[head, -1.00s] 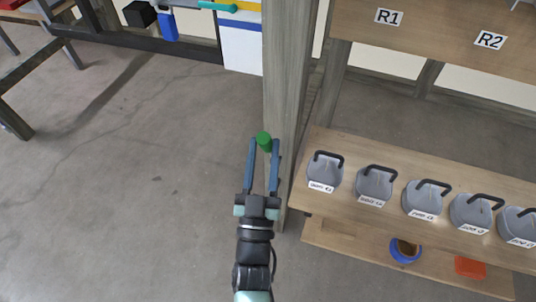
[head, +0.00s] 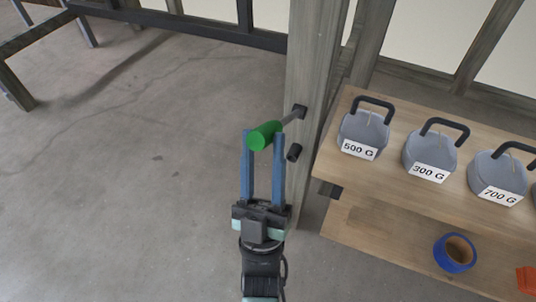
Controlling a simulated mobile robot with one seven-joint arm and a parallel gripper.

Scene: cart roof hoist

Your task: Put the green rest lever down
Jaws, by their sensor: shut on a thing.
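The green rest lever (head: 264,135) is a green cylindrical grip on a grey rod. The rod runs up and right to a dark mount (head: 299,112) on the side of the grey wooden post (head: 312,60). My gripper (head: 264,140) has its two blue fingers on either side of the green grip and is shut on it. The lever looks roughly level, tilted slightly in the picture. A short dark peg (head: 293,152) sticks out from the post just below and right of the grip, apart from it.
Right of the post, a wooden shelf (head: 385,185) carries grey weights with black handles, labelled 500 G (head: 362,132), 300 G (head: 430,155) and 700 G (head: 498,175). A blue ring (head: 455,253) and a red block (head: 527,279) lie on the lower board. The floor at left is clear.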

